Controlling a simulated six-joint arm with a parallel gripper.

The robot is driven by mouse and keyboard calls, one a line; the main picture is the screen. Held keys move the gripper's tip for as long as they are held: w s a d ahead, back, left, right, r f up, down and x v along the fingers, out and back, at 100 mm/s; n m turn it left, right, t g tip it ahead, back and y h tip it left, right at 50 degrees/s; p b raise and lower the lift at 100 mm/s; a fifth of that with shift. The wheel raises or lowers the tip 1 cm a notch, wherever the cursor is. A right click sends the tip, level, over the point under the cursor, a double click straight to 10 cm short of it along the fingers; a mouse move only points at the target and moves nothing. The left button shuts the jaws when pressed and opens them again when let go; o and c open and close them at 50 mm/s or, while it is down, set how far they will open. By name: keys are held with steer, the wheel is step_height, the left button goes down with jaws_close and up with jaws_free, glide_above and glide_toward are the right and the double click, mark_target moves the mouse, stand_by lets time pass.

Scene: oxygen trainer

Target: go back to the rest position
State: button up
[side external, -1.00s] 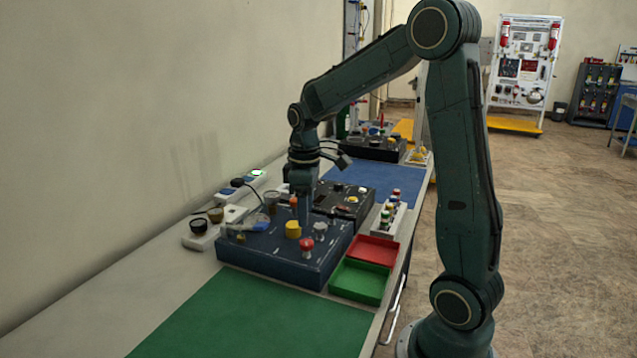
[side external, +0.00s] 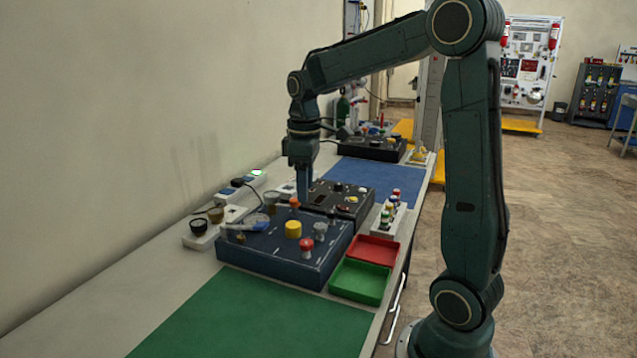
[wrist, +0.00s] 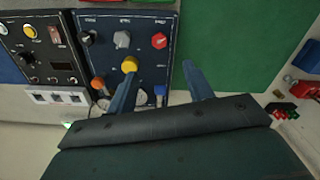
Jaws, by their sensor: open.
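My gripper (side external: 303,195) points down above the back part of the dark blue panel box (side external: 262,262) in the side view. The blue panel also shows in the wrist view (wrist: 140,35), with a yellow knob (wrist: 129,65), a red knob (wrist: 159,40) and a grey knob (wrist: 122,39). In the side view the yellow knob (side external: 293,229) and red knob (side external: 306,246) stand in front of the gripper, apart from it. An orange knob (side external: 294,202) sits close by the fingertips.
A black panel box (side external: 345,202) stands behind the blue one. A red tray (side external: 373,250) and green tray (side external: 358,282) lie to the right, with a white rack of small parts (side external: 388,220). A green mat (side external: 250,322) lies clear in front; a blue mat (side external: 375,180) lies behind.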

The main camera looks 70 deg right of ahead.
steer(key=s+a+r+m+t, duration=0.2)
steer(key=s+a+t, duration=0.3)
steer(key=s+a, duration=0.9)
steer(key=shift+s+a+r+m+t, duration=0.35)
steer(key=shift+s+m, duration=0.25)
steer(key=shift+s, duration=0.25)
